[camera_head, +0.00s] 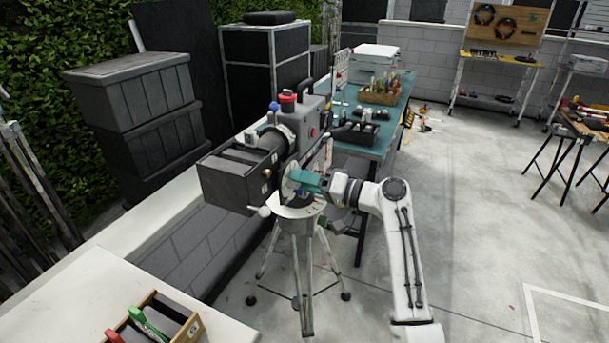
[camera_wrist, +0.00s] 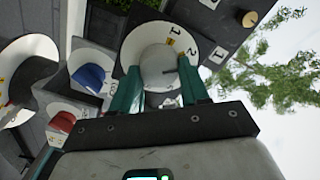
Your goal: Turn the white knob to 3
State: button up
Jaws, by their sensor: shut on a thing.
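The white knob (camera_wrist: 158,60) is a pale round knob on a white dial disc (camera_wrist: 134,43) in the wrist view. The numbers 1 and 2 show on the disc, with small orange marks beside them; the 3 cannot be made out. My gripper (camera_wrist: 158,68) has its teal fingers on either side of the knob, shut on it. In the head view my gripper (camera_head: 300,180) is at the side of the grey camera-like device (camera_head: 232,177) on a tripod (camera_head: 306,262). There the fingers hide the knob.
A blue knob (camera_wrist: 89,76) and a red knob (camera_wrist: 62,122) sit beside the dial in the wrist view. A teal workbench (camera_head: 370,137) with tools stands behind the device. Black cases (camera_head: 130,85) stand at the left. The floor at the right is open.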

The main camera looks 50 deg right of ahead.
jog(key=shift+d+f+m+p, duration=0.1)
jog(key=shift+m+p, duration=2.15)
jog(key=shift+m, duration=1.25)
jog(key=o, duration=1.1)
jog(key=shift+c, duration=0.2)
jog(key=b+v, duration=0.3)
jog(key=v, duration=0.7)
jog(key=shift+s, duration=0.35)
jog(key=shift+d, duration=0.15)
